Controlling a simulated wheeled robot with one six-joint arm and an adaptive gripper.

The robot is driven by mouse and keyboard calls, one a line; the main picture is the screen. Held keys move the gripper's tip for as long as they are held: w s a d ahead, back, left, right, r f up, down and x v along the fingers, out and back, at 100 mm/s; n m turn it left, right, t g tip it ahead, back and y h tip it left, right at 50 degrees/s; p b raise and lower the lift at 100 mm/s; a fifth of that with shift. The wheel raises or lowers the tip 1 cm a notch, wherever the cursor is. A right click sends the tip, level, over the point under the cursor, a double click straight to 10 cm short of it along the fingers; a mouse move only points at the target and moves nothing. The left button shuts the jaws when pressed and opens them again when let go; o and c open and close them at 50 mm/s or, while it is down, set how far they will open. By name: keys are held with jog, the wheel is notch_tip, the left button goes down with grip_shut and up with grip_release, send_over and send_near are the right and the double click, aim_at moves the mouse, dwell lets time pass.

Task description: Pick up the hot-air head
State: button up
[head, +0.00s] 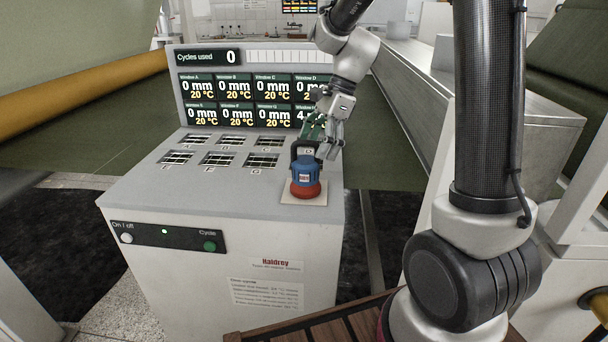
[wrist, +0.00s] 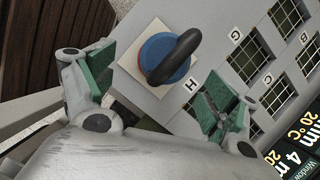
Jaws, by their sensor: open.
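The hot-air head (head: 306,176) is a blue body with a red base and a black loop handle on top. It stands upright on a pale square pad at the right front of the machine's top. In the wrist view the hot-air head (wrist: 166,58) shows from above, its black handle arching over the blue top. My gripper (head: 322,140) is just behind and above it in the head view. In the wrist view my gripper (wrist: 158,92) has its green-padded fingers wide apart, with the head beyond the gap between them. Nothing is held.
The grey machine top (head: 170,195) has several grated windows (head: 218,158) left of the head. A display panel (head: 250,90) stands upright behind them. A metal counter (head: 470,100) runs along the right. A wooden slatted surface (head: 330,325) is low in front.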

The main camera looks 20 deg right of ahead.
aim_at(307, 159)
jog(key=x, duration=0.6)
jog(key=shift+w+a+f, duration=0.15)
jog(key=shift+w+a, duration=0.2)
grip_shut()
